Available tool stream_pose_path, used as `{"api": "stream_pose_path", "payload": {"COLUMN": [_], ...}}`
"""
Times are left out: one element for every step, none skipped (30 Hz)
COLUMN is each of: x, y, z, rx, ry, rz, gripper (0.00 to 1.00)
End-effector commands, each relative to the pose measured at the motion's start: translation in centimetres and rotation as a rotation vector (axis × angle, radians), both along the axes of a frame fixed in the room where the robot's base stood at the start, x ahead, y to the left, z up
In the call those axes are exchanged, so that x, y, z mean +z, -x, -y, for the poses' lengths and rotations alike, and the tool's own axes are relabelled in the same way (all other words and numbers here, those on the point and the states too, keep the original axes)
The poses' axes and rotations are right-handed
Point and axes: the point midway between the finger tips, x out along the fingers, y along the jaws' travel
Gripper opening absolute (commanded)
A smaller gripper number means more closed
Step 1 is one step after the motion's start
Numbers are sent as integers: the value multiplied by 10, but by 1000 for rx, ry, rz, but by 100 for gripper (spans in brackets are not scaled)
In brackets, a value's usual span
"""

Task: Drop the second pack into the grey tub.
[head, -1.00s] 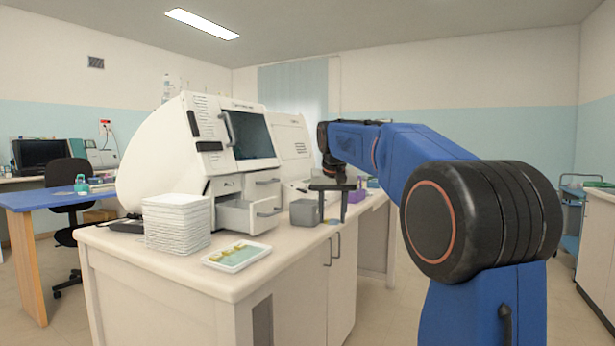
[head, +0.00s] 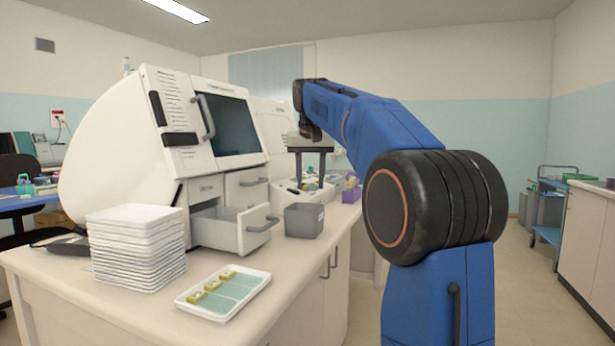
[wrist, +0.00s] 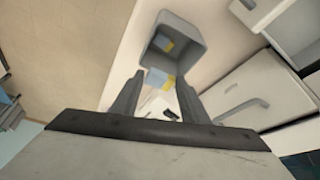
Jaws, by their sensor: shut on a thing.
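The grey tub (head: 304,221) stands on the bench, right of an open drawer. In the wrist view the tub (wrist: 192,30) lies just beyond my fingertips, with a pale blue and yellow pack (wrist: 162,43) inside it. My gripper (wrist: 160,84) is shut on another blue and yellow pack (wrist: 158,78), held between the fingertips short of the tub's near rim. In the head view my gripper (head: 311,178) points down, appearing above the tub; the held pack is too small to make out there.
A white tray (head: 190,309) with several green and yellow pieces lies at the bench front, beside stacked white trays (head: 130,250). The open drawer (head: 232,232) of the white machine (head: 130,150) juts out left of the tub. A purple box (head: 351,190) stands behind, to the right.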

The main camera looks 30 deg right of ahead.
Motion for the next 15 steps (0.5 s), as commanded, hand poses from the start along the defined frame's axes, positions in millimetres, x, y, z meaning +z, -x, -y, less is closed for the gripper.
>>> {"api": "stream_pose_path", "payload": {"x": [-6, -9, -14, -17, -20, -24, -27, -30, -33, -36, -38, -41, -42, -44, -45], "y": [1, 1, 0, 0, 1, 1, 1, 1, 1, 1, 1, 0, 0, 0, 0], "z": [0, 0, 0, 0, 0, 0, 0, 0, 0, 0, 0, 0, 0, 0, 0], "rx": [0, 0, 1, 1, 1, 1, 1, 1, 1, 1, 1, 1, 1, 1, 1], "ry": [0, -1, -1, -1, 0, -1, 0, 0, 0, 0, 0, 0, 0, 0, 0], "rz": [-2, -3, -2, -2, -2, -2, -1, -1, -1, -1, -1, -1, -1, 0, 0], "gripper": [19, 19, 19, 19, 19, 19, 19, 19, 19, 19, 19, 19, 19, 19, 19]}}
